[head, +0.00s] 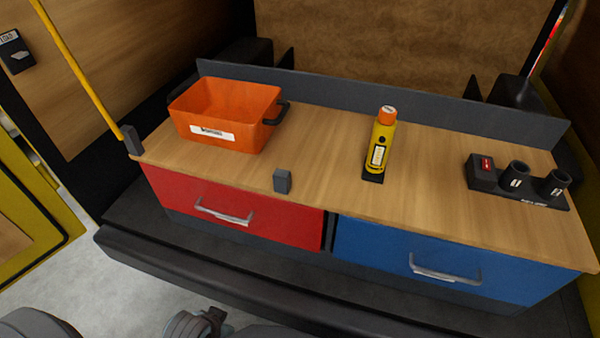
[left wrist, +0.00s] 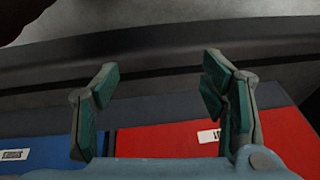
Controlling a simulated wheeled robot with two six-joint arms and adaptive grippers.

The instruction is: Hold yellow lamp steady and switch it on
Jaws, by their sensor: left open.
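The yellow lamp (head: 380,147) stands upright on the wooden worktop, right of the middle in the head view. It has an orange top, a label on its body and a dark patch at its foot. My left gripper (left wrist: 160,80) is open and empty in the left wrist view, its green-padded fingers wide apart, with the drawer fronts behind them. A gripper part shows at the bottom edge of the head view, well in front of and below the worktop and far from the lamp. My right gripper cannot be made out.
An orange bin (head: 225,112) stands left on the worktop. A small dark block (head: 282,181) is at the front edge. A black holder with two cups (head: 515,182) is at right. Below are a red drawer (head: 240,203) and a blue drawer (head: 400,257) with protruding handles. Worktop around the lamp is clear.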

